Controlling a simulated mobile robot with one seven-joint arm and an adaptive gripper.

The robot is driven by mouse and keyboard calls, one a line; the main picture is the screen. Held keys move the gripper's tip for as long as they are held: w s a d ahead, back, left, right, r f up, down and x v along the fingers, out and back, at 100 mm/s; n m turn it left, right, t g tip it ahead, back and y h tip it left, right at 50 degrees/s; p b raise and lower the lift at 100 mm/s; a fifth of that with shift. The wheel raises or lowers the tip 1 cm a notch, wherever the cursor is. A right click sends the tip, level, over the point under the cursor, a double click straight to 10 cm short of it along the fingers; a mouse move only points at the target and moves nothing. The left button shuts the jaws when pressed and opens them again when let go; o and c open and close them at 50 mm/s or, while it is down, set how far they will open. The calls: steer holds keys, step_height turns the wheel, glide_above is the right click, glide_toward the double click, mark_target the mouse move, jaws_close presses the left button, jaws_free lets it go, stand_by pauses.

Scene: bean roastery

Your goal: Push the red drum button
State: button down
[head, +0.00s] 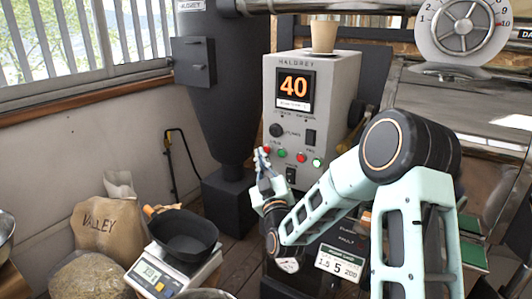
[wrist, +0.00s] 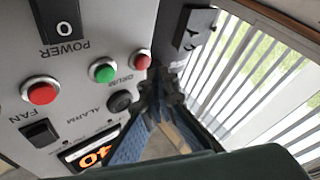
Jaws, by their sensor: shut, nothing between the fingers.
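The red drum button (wrist: 141,60) is a round red cap in a pale ring on the grey control panel, beside the green drum button (wrist: 103,70) near the DRUM label. In the head view the red drum button (head: 267,150) is at the left end of the button row, partly behind my fingertips. My gripper (head: 262,157) is shut and empty, its tips pointing up close to this button. In the wrist view my gripper (wrist: 168,88) has its tips just right of and below the red drum button, with a visible gap in the picture. Contact cannot be told.
A red fan button (wrist: 40,90), a black alarm knob (wrist: 120,101) and a power switch (wrist: 66,20) share the panel. A paper cup (head: 323,36) stands on the roaster's control box (head: 345,85). A scale (head: 150,275) with a black pan (head: 184,236) is at lower left.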

steer(key=shift+s+a+b, duration=0.3)
steer(key=shift+s+a, duration=0.15)
steer(key=shift+s, duration=0.25)
steer(key=shift+s+a+b, duration=0.3)
steer(key=shift+s+a, duration=0.15)
steer(key=shift+s, duration=0.25)
steer(key=shift+s+a+b, duration=0.3)
steer(key=shift+s+a, duration=0.15)
steer(key=shift+s, duration=0.25)
